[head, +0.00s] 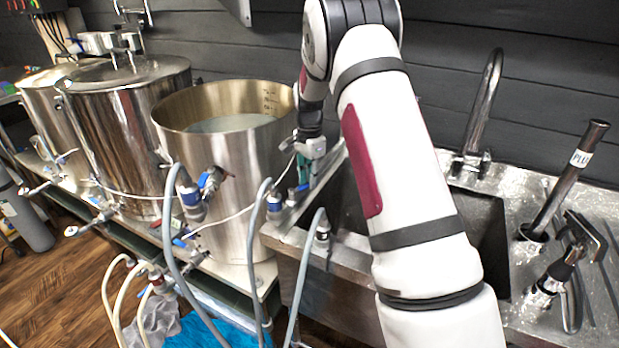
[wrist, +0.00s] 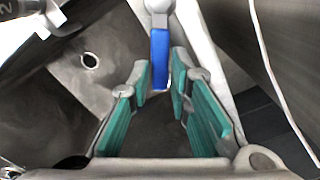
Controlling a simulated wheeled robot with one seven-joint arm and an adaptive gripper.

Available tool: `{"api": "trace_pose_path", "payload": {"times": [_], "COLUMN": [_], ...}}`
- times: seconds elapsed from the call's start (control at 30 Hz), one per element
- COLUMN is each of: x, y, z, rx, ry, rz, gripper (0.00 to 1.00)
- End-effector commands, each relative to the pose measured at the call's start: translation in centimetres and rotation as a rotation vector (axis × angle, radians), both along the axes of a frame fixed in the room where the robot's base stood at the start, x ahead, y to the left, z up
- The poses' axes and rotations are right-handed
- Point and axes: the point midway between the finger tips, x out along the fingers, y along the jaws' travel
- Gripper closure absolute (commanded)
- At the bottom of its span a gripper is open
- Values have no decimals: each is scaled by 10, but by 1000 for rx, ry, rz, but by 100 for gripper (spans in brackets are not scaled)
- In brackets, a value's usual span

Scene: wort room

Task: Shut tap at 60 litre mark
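The open steel kettle (head: 225,165) holds pale liquid (head: 232,123), its surface well below the rim. Volume marks (head: 269,97) show on the inner wall but are too small to read. My gripper (head: 312,150) is at the kettle's right side, above the sink's left edge. In the wrist view my gripper (wrist: 162,88) is open, with green pads either side of a blue tap handle (wrist: 160,58). The handle lies between or just beyond the fingertips; contact cannot be told. The tap's metal stem (wrist: 158,8) shows above it. Whether liquid is flowing is not visible.
A lidded steel kettle (head: 128,125) stands left of the open one. Grey hoses (head: 254,250) and blue-handled valves (head: 207,181) crowd the front. A steel sink (head: 490,235) with a curved faucet (head: 486,95) is at the right. A thin white cable (wrist: 275,70) runs close by.

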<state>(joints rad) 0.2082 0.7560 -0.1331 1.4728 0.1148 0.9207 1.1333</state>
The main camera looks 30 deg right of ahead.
Motion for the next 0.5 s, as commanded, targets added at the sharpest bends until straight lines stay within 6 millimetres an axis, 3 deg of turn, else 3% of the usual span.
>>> {"api": "trace_pose_path", "payload": {"times": [0.5], "x": [-2], "y": [-1], "z": [0], "rx": [-2], "ry": [0], "rz": [-38], "gripper": [100]}}
